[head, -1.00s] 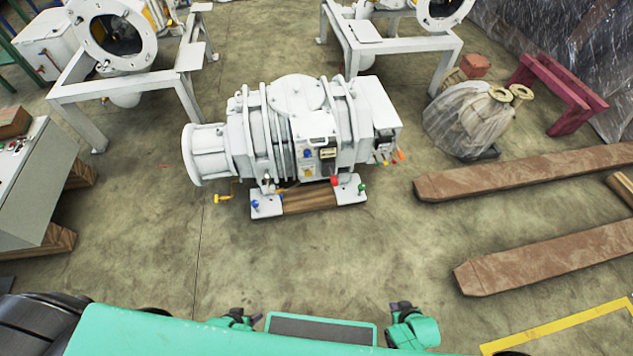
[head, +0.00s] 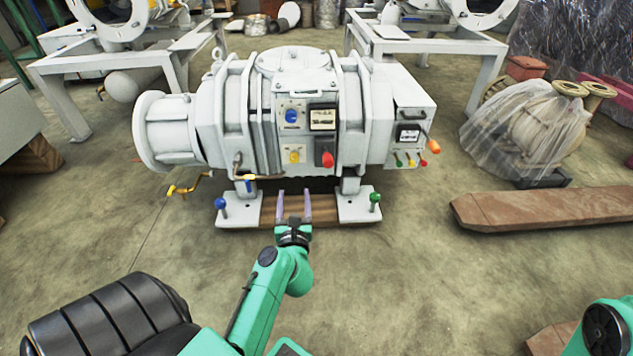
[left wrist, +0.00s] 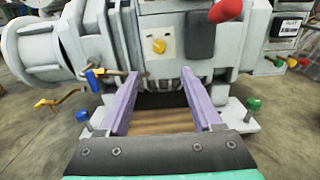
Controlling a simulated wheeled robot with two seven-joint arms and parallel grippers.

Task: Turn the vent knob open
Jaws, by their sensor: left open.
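The white vacuum pump (head: 300,75) stands ahead on a wooden base. Its front panel carries a blue knob (head: 292,115), a yellow knob (head: 294,156) and a red-tipped lever (head: 327,159). I cannot tell which control is the vent knob. In the left wrist view, the yellow knob (left wrist: 159,46) and red tip (left wrist: 225,10) show near the top. My left gripper (head: 294,196) is open and empty, in front of the pump's base and below the panel; its purple fingers (left wrist: 158,85) point toward the pump. My right gripper is out of view.
Blue (head: 221,203) and green (head: 375,198) knobs stand on the foot plates. A yellow handle (head: 190,184) sticks out at lower left. A switch box (head: 409,133) with small coloured levers is at right. A rusty beam (head: 540,208) lies at right; floor in front is clear.

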